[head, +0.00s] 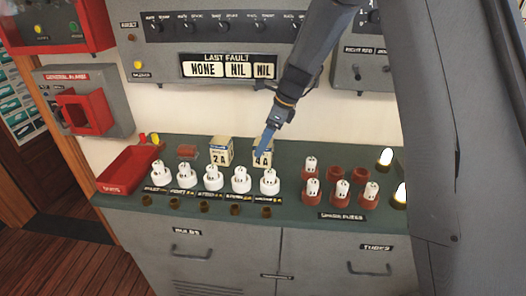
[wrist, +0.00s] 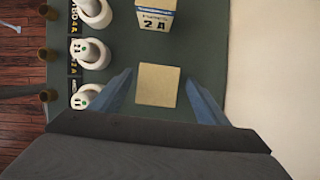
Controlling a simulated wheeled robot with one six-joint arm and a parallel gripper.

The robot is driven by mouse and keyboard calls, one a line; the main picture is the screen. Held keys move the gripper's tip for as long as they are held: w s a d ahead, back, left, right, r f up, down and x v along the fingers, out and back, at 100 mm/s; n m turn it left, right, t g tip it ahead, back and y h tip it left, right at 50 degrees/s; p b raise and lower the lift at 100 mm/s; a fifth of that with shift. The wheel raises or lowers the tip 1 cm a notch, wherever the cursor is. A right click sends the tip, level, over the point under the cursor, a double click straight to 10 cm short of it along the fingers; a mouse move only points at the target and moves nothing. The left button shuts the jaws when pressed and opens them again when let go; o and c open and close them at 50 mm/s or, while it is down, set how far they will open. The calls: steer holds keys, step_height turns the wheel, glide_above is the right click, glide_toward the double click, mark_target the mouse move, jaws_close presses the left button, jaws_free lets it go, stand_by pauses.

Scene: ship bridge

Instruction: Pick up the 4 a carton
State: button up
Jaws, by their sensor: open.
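The 4 A carton (head: 262,157) is a small cream box with a blue band, standing on the green counter top behind the row of white fuses. In the wrist view its plain tan top (wrist: 158,85) lies between my two blue fingers. My gripper (head: 267,139) is over the carton, with its fingers apart on either side of it. The fingers partly hide the carton in the head view. I cannot tell whether either finger touches it. The similar 2 A carton (head: 220,152) stands to its left, and it also shows at the top of the wrist view (wrist: 155,17).
White fuses in holders (head: 212,178) line the counter in front of the cartons. Spare fuses in brown holders (head: 341,189) stand to the right. A red tray (head: 130,172) is at the left end. The wall panel (head: 225,88) rises behind.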

mark_target(266, 161)
steer(key=shift+p+x, duration=0.8)
steer(key=shift+x, duration=1.4)
steer(key=shift+s, duration=0.15)
steer(key=c, duration=1.4)
steer(key=shift+r, duration=0.1)
